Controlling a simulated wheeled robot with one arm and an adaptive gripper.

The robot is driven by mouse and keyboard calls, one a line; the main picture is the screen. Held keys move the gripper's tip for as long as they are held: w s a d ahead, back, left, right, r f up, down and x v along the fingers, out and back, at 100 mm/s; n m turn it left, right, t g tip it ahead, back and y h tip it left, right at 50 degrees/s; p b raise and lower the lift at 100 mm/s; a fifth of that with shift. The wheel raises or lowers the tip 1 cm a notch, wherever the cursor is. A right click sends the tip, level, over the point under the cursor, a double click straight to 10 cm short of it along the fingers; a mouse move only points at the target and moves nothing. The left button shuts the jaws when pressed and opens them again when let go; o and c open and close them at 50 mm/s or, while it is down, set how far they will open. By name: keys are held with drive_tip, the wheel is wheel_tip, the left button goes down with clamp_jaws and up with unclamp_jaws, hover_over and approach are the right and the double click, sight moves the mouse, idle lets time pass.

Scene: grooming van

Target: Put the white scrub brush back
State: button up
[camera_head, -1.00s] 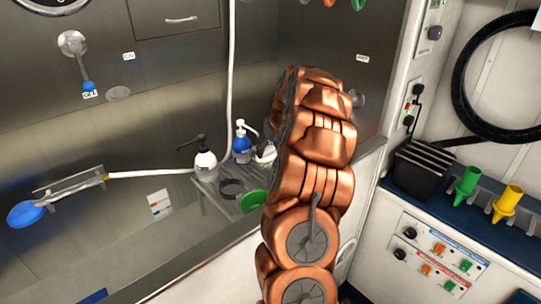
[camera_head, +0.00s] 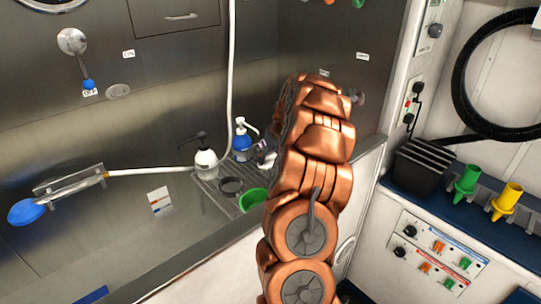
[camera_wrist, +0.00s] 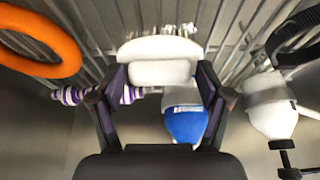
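In the wrist view the white scrub brush (camera_wrist: 160,62) lies crosswise between the two fingers of my gripper (camera_wrist: 162,74). The fingertips meet its two ends, and white bristles show along its far side. It is over the slatted metal rack; I cannot tell whether it touches the slats. A small white shape (camera_head: 264,147) beside the arm may be part of the brush; I cannot tell.
The rack (camera_head: 217,190) holds a white bottle (camera_head: 205,163), a blue-and-white pump bottle (camera_head: 241,142), a dark ring (camera_head: 231,187) and a green cup (camera_head: 253,199). In the wrist view, an orange ring (camera_wrist: 40,62) and a purple-striped object (camera_wrist: 72,95) are at left, the blue bottle (camera_wrist: 186,122) close below the brush.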

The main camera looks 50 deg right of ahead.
drive_tip(key=shift+o, duration=0.9)
drive_tip(key=shift+r, duration=0.2)
drive_tip(key=b+v, duration=0.1)
drive_tip(key=v, duration=1.1)
